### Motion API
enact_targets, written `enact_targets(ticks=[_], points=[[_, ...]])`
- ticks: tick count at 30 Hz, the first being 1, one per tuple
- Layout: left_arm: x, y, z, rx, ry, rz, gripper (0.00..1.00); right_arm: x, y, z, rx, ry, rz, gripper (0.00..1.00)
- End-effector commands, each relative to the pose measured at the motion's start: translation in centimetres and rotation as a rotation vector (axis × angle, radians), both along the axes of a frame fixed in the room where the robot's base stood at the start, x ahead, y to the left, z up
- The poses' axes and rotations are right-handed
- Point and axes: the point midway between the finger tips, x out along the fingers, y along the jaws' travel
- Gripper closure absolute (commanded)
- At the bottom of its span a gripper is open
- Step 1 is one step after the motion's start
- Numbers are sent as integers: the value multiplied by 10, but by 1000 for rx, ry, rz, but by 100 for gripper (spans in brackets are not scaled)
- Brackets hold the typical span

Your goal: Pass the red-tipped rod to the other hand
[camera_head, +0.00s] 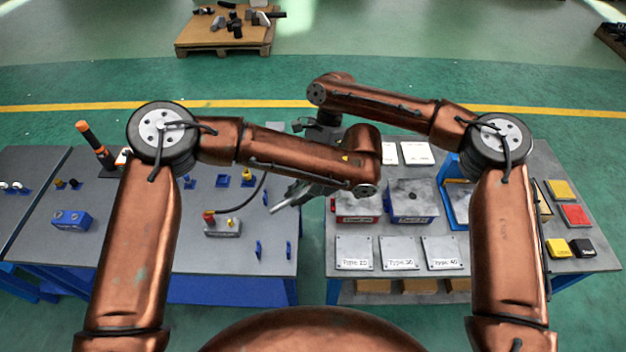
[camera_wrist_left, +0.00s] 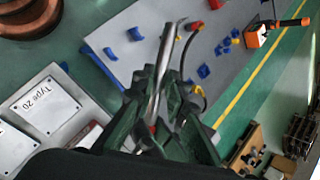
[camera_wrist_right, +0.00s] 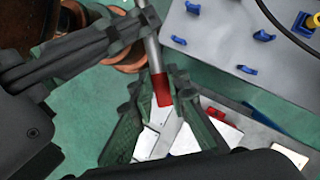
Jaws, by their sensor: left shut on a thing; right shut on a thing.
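The rod (camera_wrist_right: 152,52) has a grey metal shaft and a red part (camera_wrist_right: 163,88), both clear in the right wrist view. My right gripper (camera_wrist_right: 158,98) is shut around the red part. My left gripper (camera_head: 288,195) reaches in over the gap between the tables and is shut on the grey shaft; its fingers also show at the upper left of the right wrist view. In the left wrist view the shaft (camera_wrist_left: 162,70) runs out between the left fingers. In the head view most of the rod and the right fingers are hidden behind my left arm.
The left table (camera_head: 150,262) carries blue brackets, a grey button box (camera_head: 222,226) and an orange-topped black tool (camera_head: 95,145). The right table (camera_head: 535,240) carries labelled plates (camera_head: 354,252), a blue box (camera_head: 410,203) and coloured blocks (camera_head: 573,214). A green floor gap separates the tables.

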Motion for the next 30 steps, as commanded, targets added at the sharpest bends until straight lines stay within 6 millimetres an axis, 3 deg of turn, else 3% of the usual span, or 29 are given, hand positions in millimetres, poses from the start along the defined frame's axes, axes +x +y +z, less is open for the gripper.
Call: enact_targets(ticks=[6,7,15,24,30], points=[[-2,-3,1,-4,2,-5,100,2,1,0,3,-6,-5,100],[-2,-3,1,-4,2,-5,86,3,1,1,4,-7,-4,100],[-1,-2,0,-3,2,-4,68,2,1,1,3,-5,-4,100],[-1,-2,1,-2,1,-3,67,1,1,1,2,-4,-2,100],[-3,-13,17,-4,-2,-4,67,1,1,1,2,-3,-2,100]])
